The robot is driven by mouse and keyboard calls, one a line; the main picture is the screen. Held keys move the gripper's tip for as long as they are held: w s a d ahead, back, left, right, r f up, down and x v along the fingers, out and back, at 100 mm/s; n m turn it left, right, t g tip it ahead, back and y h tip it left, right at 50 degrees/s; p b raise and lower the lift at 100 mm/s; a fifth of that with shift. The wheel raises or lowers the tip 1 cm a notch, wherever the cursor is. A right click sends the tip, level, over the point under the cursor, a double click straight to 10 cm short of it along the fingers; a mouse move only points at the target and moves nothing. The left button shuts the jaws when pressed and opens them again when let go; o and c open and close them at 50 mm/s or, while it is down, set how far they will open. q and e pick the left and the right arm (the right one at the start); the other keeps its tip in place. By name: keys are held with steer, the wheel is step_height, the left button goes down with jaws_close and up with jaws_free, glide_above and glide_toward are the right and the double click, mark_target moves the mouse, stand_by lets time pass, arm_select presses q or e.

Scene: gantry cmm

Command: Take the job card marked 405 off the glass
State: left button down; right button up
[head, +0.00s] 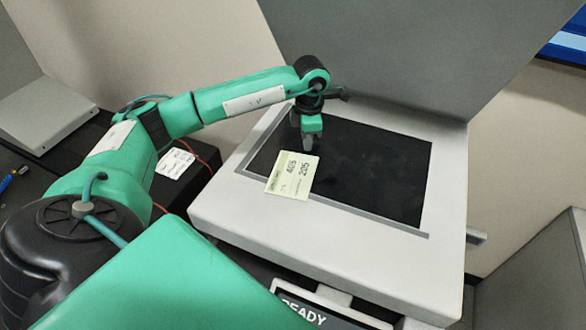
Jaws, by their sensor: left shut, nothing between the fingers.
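A pale yellow-green job card (292,174) lies at the near left edge of the dark glass (375,165), overlapping the grey strip along the glass's front edge. Its print is small and turned; one number looks like 405, another like 205. My left gripper (309,148) points down just beyond the card's far edge, over the glass. Its fingers are together with nothing between them. I cannot tell whether the fingertips touch the glass or the card. My right gripper is not in view.
The glass sits in a light grey machine (245,215) with a raised grey lid (400,60) behind it. A white card (175,163) lies on the dark surface to the left, near an orange cable. A READY sign (303,312) shows below the machine's front. The right part of the glass is clear.

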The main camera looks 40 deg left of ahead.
mark_target(282, 192)
arm_select(q)
steer(key=shift+f, duration=0.25)
steer(key=shift+s, duration=0.1)
steer(key=shift+s, duration=0.15)
steer(key=shift+s+d+b, duration=0.1)
steer(key=shift+s+d, duration=0.2)
steer(key=shift+s, duration=0.85)
steer(key=shift+s+d+b, duration=0.15)
steer(key=shift+s+d, duration=0.15)
steer(key=shift+s, duration=0.9)
steer(key=shift+s+d+b, duration=0.1)
steer(key=shift+s+d, duration=0.2)
steer(key=shift+s, duration=0.85)
steer(key=shift+s+d+b, duration=0.15)
steer(key=shift+s+d, duration=0.05)
steer(key=shift+s, duration=0.65)
steer(key=shift+s+d+b, duration=0.15)
steer(key=shift+s, duration=0.65)
steer(key=shift+s+d+b, duration=0.2)
steer(key=shift+s, duration=0.6)
steer(key=shift+s+d+b, duration=0.2)
steer(key=shift+s+b, duration=0.05)
steer(key=shift+s, duration=0.55)
steer(key=shift+s+d+b, duration=0.2)
steer(key=shift+s, duration=0.6)
steer(key=shift+r+p, duration=1.25)
steer(key=shift+r, duration=1.8)
